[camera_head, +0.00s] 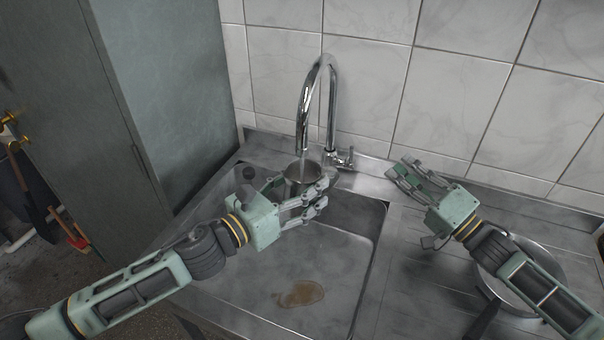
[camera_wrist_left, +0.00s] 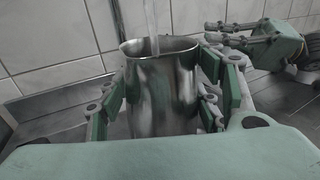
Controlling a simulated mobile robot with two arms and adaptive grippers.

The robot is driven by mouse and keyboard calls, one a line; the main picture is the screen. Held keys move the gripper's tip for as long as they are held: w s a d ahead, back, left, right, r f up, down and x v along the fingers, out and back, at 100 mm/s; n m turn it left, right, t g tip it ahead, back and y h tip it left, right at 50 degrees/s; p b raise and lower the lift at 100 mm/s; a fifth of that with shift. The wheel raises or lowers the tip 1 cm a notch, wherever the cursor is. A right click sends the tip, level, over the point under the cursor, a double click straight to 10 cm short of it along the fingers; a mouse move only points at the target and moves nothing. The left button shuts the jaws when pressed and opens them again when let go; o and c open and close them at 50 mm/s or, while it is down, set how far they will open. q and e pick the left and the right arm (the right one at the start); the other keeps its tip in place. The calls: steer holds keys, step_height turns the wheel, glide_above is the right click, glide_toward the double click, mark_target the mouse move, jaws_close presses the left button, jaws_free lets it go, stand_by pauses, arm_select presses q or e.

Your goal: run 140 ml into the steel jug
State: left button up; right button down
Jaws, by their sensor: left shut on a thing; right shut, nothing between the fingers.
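The steel jug (camera_head: 303,177) stands upright over the sink (camera_head: 330,262), under the chrome tap's spout. My left gripper (camera_head: 318,199) is shut on the jug. In the left wrist view the jug (camera_wrist_left: 163,95) sits between the gripper's green pads (camera_wrist_left: 165,100). A stream of water (camera_wrist_left: 151,20) falls into the jug's mouth. The tap (camera_head: 303,110) has a lever (camera_head: 345,158) at its base on the right. My right gripper (camera_head: 400,178) is shut and empty, to the right of the tap lever and apart from it. The water level inside the jug is hidden.
A pan (camera_head: 540,262) lies on the ribbed drainboard (camera_head: 415,285) at the right, partly behind my right arm. A brown stain (camera_head: 300,293) marks the sink floor. A tiled wall (camera_head: 460,90) stands behind the tap, and a tall grey cabinet (camera_head: 175,90) at the left.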

mark_target(289, 194)
arm_select(q)
steer(key=shift+r, duration=0.1)
steer(key=v, duration=0.7)
steer(key=shift+s+a+r, duration=0.1)
steer(key=shift+s+a, duration=0.1)
steer(key=shift+a, duration=0.05)
steer(key=shift+w+d, duration=0.1)
